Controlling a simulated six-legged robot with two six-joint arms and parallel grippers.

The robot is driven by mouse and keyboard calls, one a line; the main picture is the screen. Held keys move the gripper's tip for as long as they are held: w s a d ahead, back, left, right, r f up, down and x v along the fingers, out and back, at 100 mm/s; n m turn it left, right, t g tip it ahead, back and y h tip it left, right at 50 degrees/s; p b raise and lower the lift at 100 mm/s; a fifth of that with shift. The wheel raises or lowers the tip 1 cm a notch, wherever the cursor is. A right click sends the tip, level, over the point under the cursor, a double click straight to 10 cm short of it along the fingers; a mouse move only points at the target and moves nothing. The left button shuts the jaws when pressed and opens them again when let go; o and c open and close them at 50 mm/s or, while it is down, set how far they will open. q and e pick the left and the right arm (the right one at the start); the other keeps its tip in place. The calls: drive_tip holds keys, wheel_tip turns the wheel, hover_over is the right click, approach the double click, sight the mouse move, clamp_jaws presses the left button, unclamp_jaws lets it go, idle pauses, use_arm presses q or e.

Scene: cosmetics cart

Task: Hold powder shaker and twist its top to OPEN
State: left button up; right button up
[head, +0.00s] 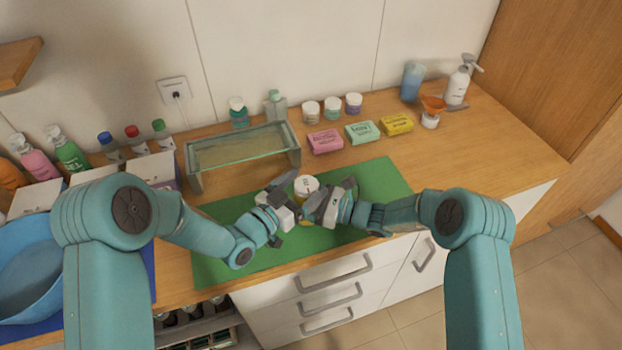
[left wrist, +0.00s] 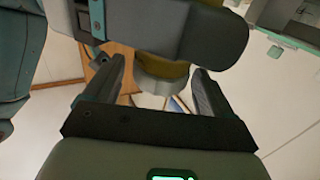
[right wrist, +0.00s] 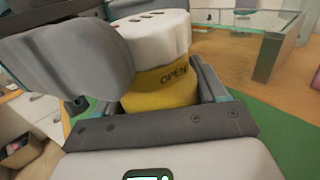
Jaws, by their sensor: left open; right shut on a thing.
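The powder shaker (head: 306,184) has a white top and a yellow body, above the green mat (head: 385,180) in the head view. In the right wrist view its white top (right wrist: 155,35) has dark holes, and the yellow body (right wrist: 160,85) carries the word OPEN. My right gripper (head: 318,203) is shut on the yellow body. My left gripper (head: 290,192) is open, its fingers either side of the white top, which also shows in the left wrist view (left wrist: 153,100). Whether the left fingers touch the top cannot be told. Grey gripper parts hide some of the shaker.
A glass-topped stand (head: 243,147) is behind the mat. Pink (head: 325,141), mint (head: 362,132) and yellow (head: 397,123) soap boxes stand behind on the right, with small jars behind them. A blue basin (head: 30,275) is at left. The mat's right part is clear.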

use_arm(q)
drive_tip(key=shift+x, duration=1.45)
drive_tip(key=c, duration=1)
drive_tip(key=shift+n+t+y, duration=0.3)
drive_tip(key=n+t+y, duration=0.1)
drive_tip(key=n+y, duration=0.1)
drive_tip(key=n+t+y, duration=0.1)
drive_tip(key=t+y, duration=0.1)
drive_tip(key=y, duration=0.1)
drive_tip(key=shift+w+a+n, duration=0.15)
drive_tip(key=shift+a+n, duration=0.05)
drive_tip(key=shift+n, duration=0.2)
drive_tip(key=n+y, duration=0.1)
drive_tip(key=y, duration=0.1)
drive_tip(key=n+y, duration=0.2)
drive_tip(key=y, duration=0.1)
drive_tip(key=a+n+t+y, duration=0.1)
drive_tip(key=y, duration=0.1)
drive_tip(key=shift+w+n+y, duration=0.15)
drive_tip(key=shift+n+y, duration=0.45)
